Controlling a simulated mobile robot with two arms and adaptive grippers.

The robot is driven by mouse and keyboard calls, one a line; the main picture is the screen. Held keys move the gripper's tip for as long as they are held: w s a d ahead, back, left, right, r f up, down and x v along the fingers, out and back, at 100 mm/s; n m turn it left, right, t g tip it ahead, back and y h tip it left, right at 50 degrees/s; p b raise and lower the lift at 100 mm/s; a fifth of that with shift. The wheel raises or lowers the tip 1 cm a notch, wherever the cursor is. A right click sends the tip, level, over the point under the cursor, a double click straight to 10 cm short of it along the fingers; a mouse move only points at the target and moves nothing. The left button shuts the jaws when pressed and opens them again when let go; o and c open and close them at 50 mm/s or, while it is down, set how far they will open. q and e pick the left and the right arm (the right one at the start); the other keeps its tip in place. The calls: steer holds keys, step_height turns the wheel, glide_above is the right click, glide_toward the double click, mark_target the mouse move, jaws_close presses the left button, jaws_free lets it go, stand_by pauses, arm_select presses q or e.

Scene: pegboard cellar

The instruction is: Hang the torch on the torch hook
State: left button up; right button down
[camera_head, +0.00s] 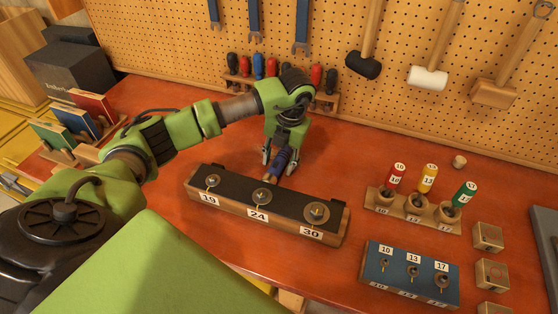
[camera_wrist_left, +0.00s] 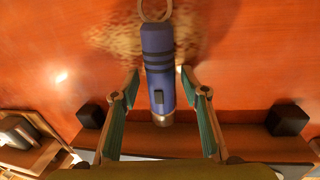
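The torch (camera_wrist_left: 158,62) is a dark blue cylinder with black bands, a switch and a ring at one end. It lies on the red-orange bench behind the long block, and shows small in the head view (camera_head: 281,158). My left gripper (camera_head: 279,161) points down over it. In the left wrist view its two fingers (camera_wrist_left: 162,88) stand on either side of the torch, with a visible gap on each side. The gripper is open. I cannot make out the torch hook on the pegboard. My right gripper is not in view.
A long wooden block (camera_head: 272,222) numbered 19, 24 and 30 stands just in front of the torch. Behind are a screwdriver rack (camera_head: 322,97) and the pegboard (camera_head: 410,105) with hanging wrenches and mallets.

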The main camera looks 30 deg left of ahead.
mark_target(280, 160)
arm_select(q)
steer(key=shift+r, duration=0.1)
steer(key=r+b, duration=0.1)
steer(key=r, duration=0.1)
steer(key=r+b, duration=0.1)
steer(key=r, duration=0.1)
steer(key=shift+w+d+b, duration=0.2)
steer(key=shift+d+b, duration=0.1)
steer(key=shift+d, duration=0.05)
step_height(280, 160, up, 10)
steer(key=d, duration=0.1)
steer(key=shift+d+f+p, duration=0.15)
steer(key=shift+f+p, duration=0.1)
steer(key=shift+p, duration=0.05)
